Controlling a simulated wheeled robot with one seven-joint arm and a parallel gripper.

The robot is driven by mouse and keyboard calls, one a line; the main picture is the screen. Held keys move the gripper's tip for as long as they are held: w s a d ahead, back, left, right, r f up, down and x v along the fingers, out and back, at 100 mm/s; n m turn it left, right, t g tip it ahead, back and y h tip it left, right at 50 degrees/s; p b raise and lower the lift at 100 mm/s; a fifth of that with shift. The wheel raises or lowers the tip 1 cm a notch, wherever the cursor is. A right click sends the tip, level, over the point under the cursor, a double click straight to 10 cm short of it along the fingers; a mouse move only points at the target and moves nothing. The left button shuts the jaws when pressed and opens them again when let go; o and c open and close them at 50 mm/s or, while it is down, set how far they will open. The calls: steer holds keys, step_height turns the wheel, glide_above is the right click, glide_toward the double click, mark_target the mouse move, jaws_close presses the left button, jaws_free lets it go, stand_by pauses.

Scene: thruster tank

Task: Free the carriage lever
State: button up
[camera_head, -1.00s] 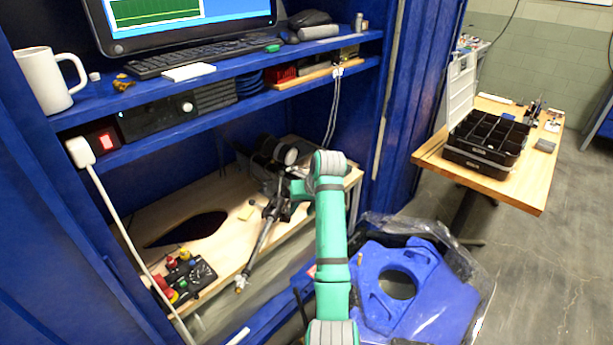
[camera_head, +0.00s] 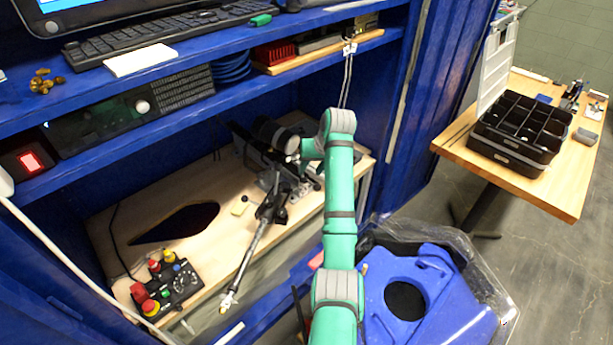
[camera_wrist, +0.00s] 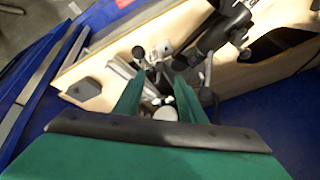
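A dark and metal carriage mechanism (camera_head: 270,185) stands on the wooden shelf, with a long thin rod (camera_head: 245,262) slanting down toward the front edge. My gripper (camera_wrist: 157,95) shows in the wrist view as two green fingers spread apart. Pale metal parts and a small white round part (camera_wrist: 165,114) show between and beyond the fingers; I cannot tell whether they touch. Black knobs on thin stems (camera_wrist: 138,52) lie just past the fingertips. I cannot tell which part is the carriage lever. In the head view my arm partly hides the mechanism and the gripper.
A control box with red and yellow buttons (camera_head: 171,285) sits on the shelf left of the rod. A blue shelf (camera_head: 200,55) runs above. A blue bin lid with a round hole (camera_head: 440,290) stands at the lower right. A wooden table (camera_head: 560,185) holds a black organiser (camera_head: 515,160).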

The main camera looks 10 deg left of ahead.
mark_target(305, 179)
steer(key=x, duration=0.7)
steer(key=shift+f, duration=0.25)
steer(key=shift+a, duration=0.1)
jaws_close()
